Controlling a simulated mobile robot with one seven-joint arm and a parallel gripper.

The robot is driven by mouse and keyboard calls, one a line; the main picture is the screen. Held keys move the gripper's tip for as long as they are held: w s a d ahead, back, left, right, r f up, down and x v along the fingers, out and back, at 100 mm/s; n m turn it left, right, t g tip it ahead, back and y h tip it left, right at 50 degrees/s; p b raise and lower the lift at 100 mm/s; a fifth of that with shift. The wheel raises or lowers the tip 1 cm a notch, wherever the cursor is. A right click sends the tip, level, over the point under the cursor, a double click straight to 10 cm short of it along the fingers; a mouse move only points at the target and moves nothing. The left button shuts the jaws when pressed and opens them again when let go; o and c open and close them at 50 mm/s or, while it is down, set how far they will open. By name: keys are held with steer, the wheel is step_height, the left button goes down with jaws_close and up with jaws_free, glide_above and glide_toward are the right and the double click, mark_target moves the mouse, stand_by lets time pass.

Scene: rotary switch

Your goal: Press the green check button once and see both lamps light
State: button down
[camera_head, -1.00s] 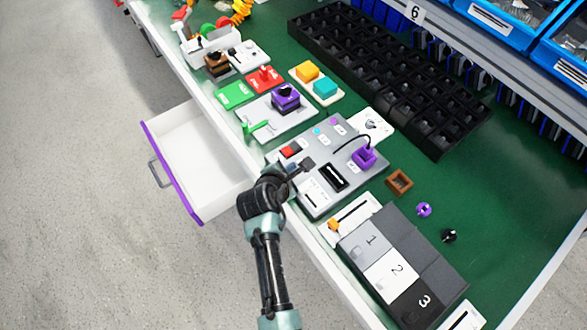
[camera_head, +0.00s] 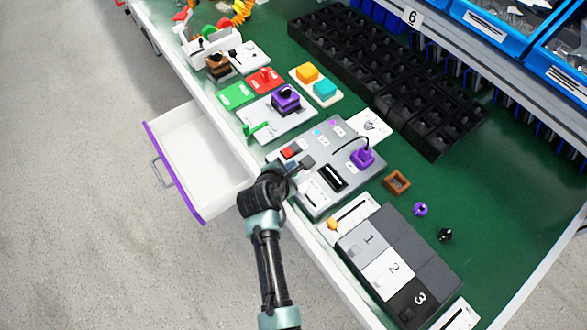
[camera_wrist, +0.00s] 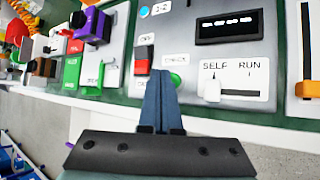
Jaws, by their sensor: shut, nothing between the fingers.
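The grey panel (camera_head: 350,143) lies on the green bench top. In the wrist view the green check button (camera_wrist: 177,79) sits under its label, just right of my fingertips. My gripper (camera_wrist: 160,73) is shut and empty, its tips pointing at the panel between the red rocker switch (camera_wrist: 143,60) and the button. I cannot tell whether the tips touch the panel. In the head view my gripper (camera_head: 307,162) is over the panel's near side and the button is hidden. A cyan lamp (camera_head: 317,132) and a purple lamp (camera_head: 332,122) show on the panel; whether they are lit is unclear.
A dark display (camera_wrist: 229,27) and a SELF/RUN slider (camera_wrist: 213,88) are right of my fingers. An open white drawer (camera_head: 197,160) juts out left. Numbered blocks (camera_head: 390,268) lie nearer.

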step_height(320, 180, up, 5)
steer(key=p, duration=0.5)
stand_by(0.7)
steer(key=w+r+m+t+y, duration=0.1)
steer(key=w+r+m+t, duration=0.25)
steer(key=r, duration=0.85)
steer(key=w+r+m+t, duration=0.2)
steer(key=r+m, duration=0.2)
steer(key=r, duration=0.9)
steer(key=w+r+m+t+y, duration=0.1)
steer(key=w+r+m+t, duration=0.2)
steer(key=r, duration=0.9)
steer(key=s+r+m+t, duration=0.2)
steer(key=s+r+m, duration=0.15)
steer(key=r, duration=0.55)
steer(key=s+r+m+t, duration=0.3)
steer(key=s+r, duration=0.1)
steer(key=r, duration=0.5)
steer(key=s+r+m+t, duration=0.5)
steer(key=s+r+m, duration=0.1)
steer(key=s+r, duration=0.8)
steer(key=shift+s+d+r+y, duration=0.35)
steer(key=shift+r+y, duration=0.05)
steer(key=shift+r, duration=0.1)
